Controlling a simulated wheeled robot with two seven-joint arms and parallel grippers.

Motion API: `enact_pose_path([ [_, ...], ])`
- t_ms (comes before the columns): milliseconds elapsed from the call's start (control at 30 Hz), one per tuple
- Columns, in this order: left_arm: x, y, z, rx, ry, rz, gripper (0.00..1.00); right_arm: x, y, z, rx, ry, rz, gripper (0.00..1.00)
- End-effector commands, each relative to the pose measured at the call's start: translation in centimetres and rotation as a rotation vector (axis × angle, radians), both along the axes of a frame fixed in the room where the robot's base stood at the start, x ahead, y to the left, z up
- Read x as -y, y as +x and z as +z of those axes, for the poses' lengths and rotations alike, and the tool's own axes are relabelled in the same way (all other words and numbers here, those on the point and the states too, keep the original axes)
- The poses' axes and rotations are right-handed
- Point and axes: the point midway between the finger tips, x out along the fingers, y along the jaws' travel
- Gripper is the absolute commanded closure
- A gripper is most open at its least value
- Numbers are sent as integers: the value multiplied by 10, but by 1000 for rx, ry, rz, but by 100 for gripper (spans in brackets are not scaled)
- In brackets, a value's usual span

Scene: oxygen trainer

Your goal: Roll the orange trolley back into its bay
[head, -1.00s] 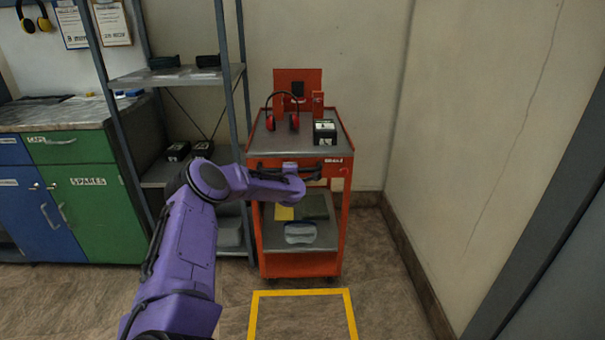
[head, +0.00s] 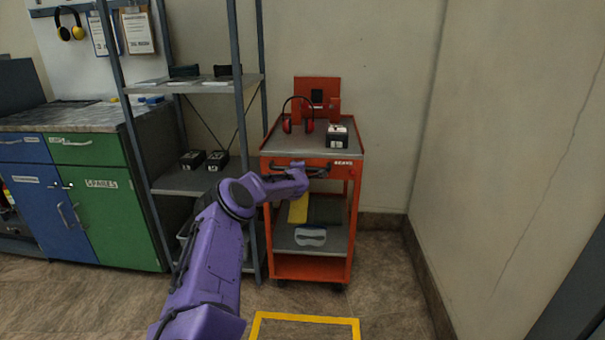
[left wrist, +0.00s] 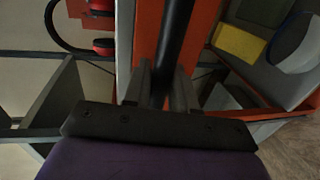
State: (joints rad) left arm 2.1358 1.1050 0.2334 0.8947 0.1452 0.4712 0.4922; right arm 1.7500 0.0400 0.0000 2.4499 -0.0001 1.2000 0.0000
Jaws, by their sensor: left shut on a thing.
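The orange trolley (head: 314,268) stands upright near the back wall, right of the grey shelf rack. Its front faces me, with a dark bar handle (left wrist: 176,40) across it under the top tray. My left gripper (left wrist: 160,88) is shut on that handle; in the head view my purple wrist hides part of the handle. A yellow floor outline (head: 306,319) lies in front of the trolley, with bare floor between them; its near part is cut off by the picture edge. My right gripper is not in view.
Red ear defenders (head: 309,126) and a black box (head: 337,137) sit on the trolley top. A grey shelf rack (head: 190,184) stands close on its left. The right wall (head: 500,180) leaves a floor gap beside the trolley.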

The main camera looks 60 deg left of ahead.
Motion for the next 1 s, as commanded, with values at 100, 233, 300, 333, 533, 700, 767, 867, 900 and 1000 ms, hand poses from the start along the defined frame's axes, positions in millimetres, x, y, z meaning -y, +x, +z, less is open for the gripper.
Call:
enact_pose_path([
  [100, -1, 0, -1, -2, 0, 0, 100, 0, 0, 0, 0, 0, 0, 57],
  [233, 0, 0, -1, -3, -1, -1, 100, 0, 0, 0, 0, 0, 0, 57],
  [300, 0, 0, -1, -3, -1, -1, 100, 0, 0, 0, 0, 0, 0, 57],
  [333, 0, 0, -1, -2, -1, -2, 100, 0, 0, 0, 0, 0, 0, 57],
  [533, -1, 0, -1, -1, 0, -1, 56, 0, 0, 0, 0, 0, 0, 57],
  [700, -1, -2, 0, -1, -1, 1, 56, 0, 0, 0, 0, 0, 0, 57],
  [767, 0, -3, 1, 0, -1, 1, 56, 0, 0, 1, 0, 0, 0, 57],
  [867, 3, -8, 5, 1, -3, 4, 56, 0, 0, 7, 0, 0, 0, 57],
  [900, 7, -11, 7, 1, -2, 4, 56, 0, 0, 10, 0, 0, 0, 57],
  [1000, 21, -17, 11, 5, -7, -1, 56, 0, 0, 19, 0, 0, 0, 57],
])
